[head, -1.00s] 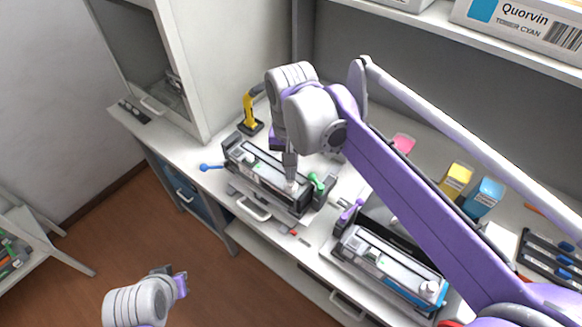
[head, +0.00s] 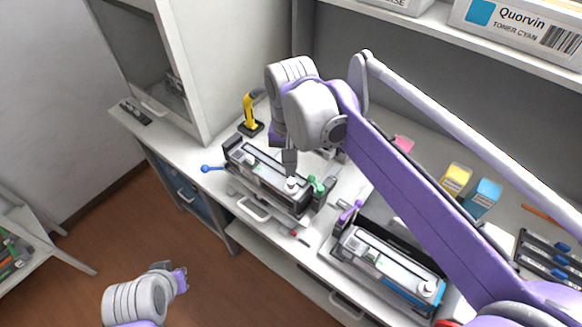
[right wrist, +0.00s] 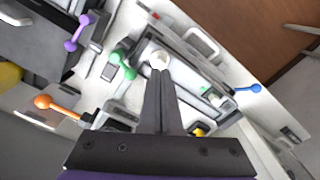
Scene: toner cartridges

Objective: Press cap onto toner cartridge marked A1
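A long grey and black toner cartridge (head: 262,172) lies in a cradle with a green-knobbed lever (head: 316,187) at its right end. A white round cap (head: 291,185) sits at the right end of its top; how far it is seated I cannot tell. My right gripper (head: 290,172) is shut, pointing down just above the cap. In the right wrist view its fingers (right wrist: 161,80) are together, tips by the cap (right wrist: 159,60). A second cartridge (head: 385,262) lies in a cradle at the right. No A1 mark is readable. My left gripper (head: 180,281) hangs low, away from the counter.
A purple-knobbed lever (head: 350,210) stands by the second cradle; a blue-knobbed one (head: 207,168) is at the first's left. A yellow tool (head: 250,114) stands behind. Yellow (head: 455,179) and blue (head: 483,197) boxes stand at the right. A shelf (head: 440,30) overhangs the back.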

